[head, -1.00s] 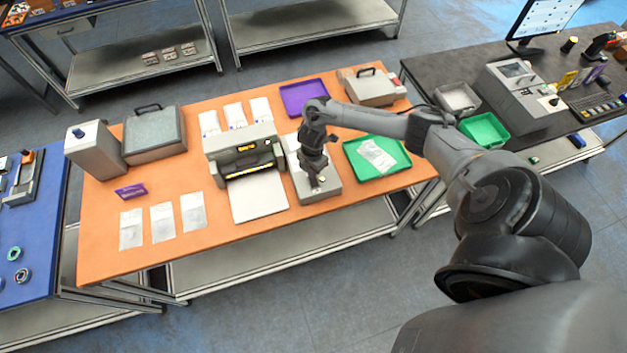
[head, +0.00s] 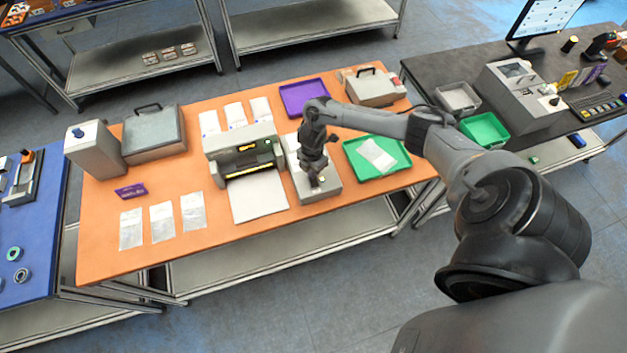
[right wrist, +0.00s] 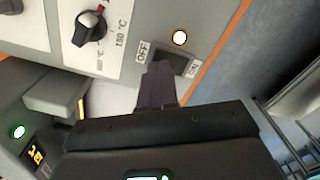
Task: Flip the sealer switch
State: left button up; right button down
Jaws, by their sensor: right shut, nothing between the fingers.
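The sealer's control box (head: 328,190) is a light grey block on the orange table, under my right gripper. In the right wrist view, the dark sealer switch (right wrist: 182,62) sits between the printed words OFF and ON. A round light (right wrist: 180,37) beside it glows warm white. My right gripper (right wrist: 155,72) is shut and empty, its fingertips at the OFF side of the switch and covering part of it. I cannot tell whether they touch it. In the head view the right gripper (head: 315,183) points down over the box. My left gripper is not in view.
A black knob (right wrist: 90,27) with temperature marks is on the same panel. Left of the box stands a grey machine (head: 238,148) with a lit display. A green tray (head: 400,167) holding a clear bag lies to the right. A purple tray (head: 300,97) is behind.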

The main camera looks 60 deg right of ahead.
jog(key=shift+f, duration=0.35)
jog(key=shift+f+b, duration=0.5)
jog(key=shift+b, duration=0.1)
jog(key=shift+r, duration=0.1)
jog(key=shift+r+p, duration=0.85)
jog(key=shift+p, duration=0.15)
notch_tip(320, 180, up, 5)
jog(key=p, duration=0.5)
jog(key=shift+r, duration=0.1)
